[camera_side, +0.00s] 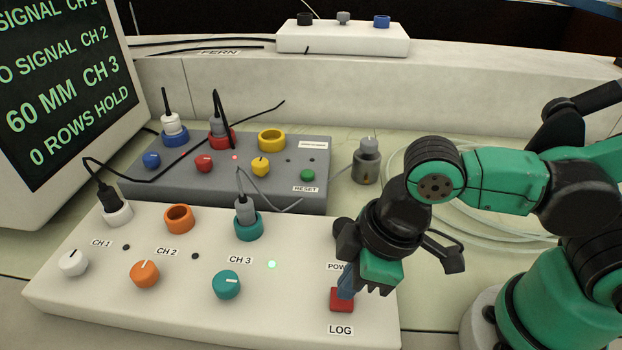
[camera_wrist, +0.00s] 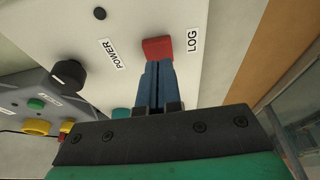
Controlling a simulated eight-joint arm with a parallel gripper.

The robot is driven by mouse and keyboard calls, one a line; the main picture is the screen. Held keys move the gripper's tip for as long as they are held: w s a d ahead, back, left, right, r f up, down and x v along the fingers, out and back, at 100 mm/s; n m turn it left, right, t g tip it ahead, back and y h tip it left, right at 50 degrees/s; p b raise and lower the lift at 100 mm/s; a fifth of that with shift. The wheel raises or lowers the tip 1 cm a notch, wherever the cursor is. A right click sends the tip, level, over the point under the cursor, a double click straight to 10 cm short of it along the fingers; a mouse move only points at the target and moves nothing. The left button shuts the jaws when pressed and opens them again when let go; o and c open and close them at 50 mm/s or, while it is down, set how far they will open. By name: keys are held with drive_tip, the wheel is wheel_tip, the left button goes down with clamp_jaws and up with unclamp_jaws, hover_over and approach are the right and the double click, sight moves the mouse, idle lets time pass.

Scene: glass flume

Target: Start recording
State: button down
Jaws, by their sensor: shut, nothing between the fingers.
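A red button (camera_side: 342,301) labelled LOG is at the front right of the white box (camera_side: 190,325). It also shows in the wrist view (camera_wrist: 158,48). My gripper (camera_side: 346,290) has its blue fingers closed together, and it holds nothing. The fingertips (camera_wrist: 155,66) are at the red button and look to be touching it or just above it. I cannot tell whether the button is pressed down. The screen (camera_side: 65,85) at the left reads "60 MM CH 3" and "0 ROWS HOLD", with "SIGNAL" lines for CH 1 and CH 2 partly cut off.
The white box has white, orange and teal knobs and sockets; a green light (camera_side: 272,264) glows by CH 3. A grey box (camera_side: 225,190) with a RESET button stands behind. A grey bottle-like object (camera_side: 366,165) and coiled tubing (camera_side: 440,235) lie near my arm.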

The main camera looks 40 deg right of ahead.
sight(364, 302)
drive_tip(key=shift+f, duration=0.45)
drive_tip(key=shift+f, duration=0.1)
drive_tip(key=shift+f, duration=0.8)
drive_tip(key=shift+r, duration=0.1)
drive_tip(key=v, duration=0.8)
idle(0.5)
drive_tip(key=shift+w, duration=0.15)
idle(0.4)
drive_tip(key=w+d+m+t+h, duration=0.2)
drive_tip(key=w+d+m+t, duration=0.3)
drive_tip(key=w+d+m, duration=0.4)
drive_tip(key=d, duration=0.3)
drive_tip(key=shift+w+d+r, duration=0.2)
drive_tip(key=shift+d+r, duration=0.1)
drive_tip(key=shift+r, duration=0.05)
